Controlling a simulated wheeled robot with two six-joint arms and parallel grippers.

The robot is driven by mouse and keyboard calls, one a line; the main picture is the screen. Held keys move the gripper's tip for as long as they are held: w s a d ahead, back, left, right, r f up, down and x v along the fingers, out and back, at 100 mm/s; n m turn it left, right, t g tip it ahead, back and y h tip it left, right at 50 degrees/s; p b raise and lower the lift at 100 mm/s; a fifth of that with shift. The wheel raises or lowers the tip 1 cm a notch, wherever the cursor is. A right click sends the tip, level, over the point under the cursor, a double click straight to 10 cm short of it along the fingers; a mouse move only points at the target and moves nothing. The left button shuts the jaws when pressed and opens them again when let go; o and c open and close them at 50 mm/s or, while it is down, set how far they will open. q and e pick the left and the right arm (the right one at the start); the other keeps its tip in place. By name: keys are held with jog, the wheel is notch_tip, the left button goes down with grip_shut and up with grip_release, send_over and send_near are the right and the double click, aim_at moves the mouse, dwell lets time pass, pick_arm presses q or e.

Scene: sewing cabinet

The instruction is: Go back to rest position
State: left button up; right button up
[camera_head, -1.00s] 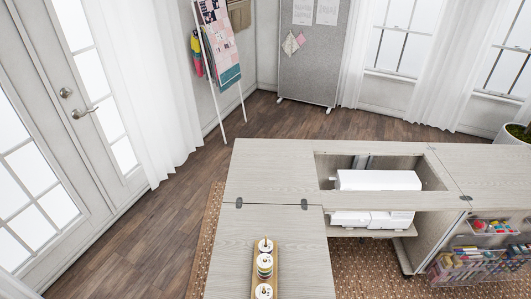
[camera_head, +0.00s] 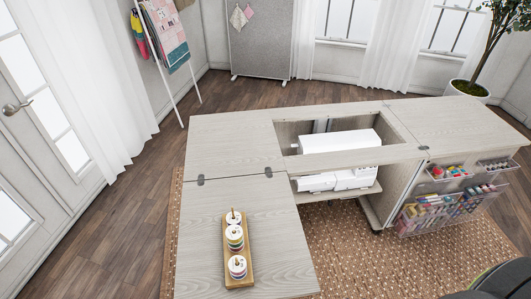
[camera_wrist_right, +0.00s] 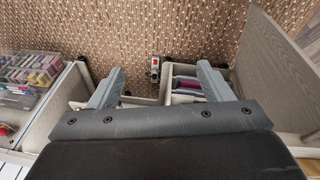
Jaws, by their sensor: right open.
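In the right wrist view my right gripper (camera_wrist_right: 160,88) is open, with its two grey fingers apart and nothing between them. Beyond the fingers are the patterned rug and light wooden compartments. My left gripper is not in the head view. The sewing cabinet (camera_head: 230,147) stands in the middle of the head view. The white sewing machine (camera_head: 340,141) sits in its opening, below the top surface. A wooden spool rack (camera_head: 246,270) with several white spools stands on the near left leaf.
Clear bins (camera_head: 445,210) of craft supplies hang on the cabinet's right door. A quilt ladder (camera_head: 160,65), a grey pinboard (camera_head: 262,45) and a potted plant (camera_head: 468,89) stand at the back. A dark rounded object (camera_head: 505,280) shows at the lower right. Wooden floor (camera_head: 125,215) is open on the left.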

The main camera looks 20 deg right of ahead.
jog(key=s+f+b, duration=0.2)
jog(key=s+f, duration=0.3)
jog(key=f, duration=0.3)
jog(key=s+a+f+g+b, duration=0.1)
jog(key=s+f+b, duration=0.1)
jog(key=s+f, duration=0.3)
jog(key=s+f+b, duration=0.2)
jog(key=s+f, duration=0.3)
jog(key=f, duration=0.7)
jog(key=shift+s+a+b, duration=0.2)
jog(key=shift+s+b, duration=0.1)
jog(key=shift+b, duration=0.1)
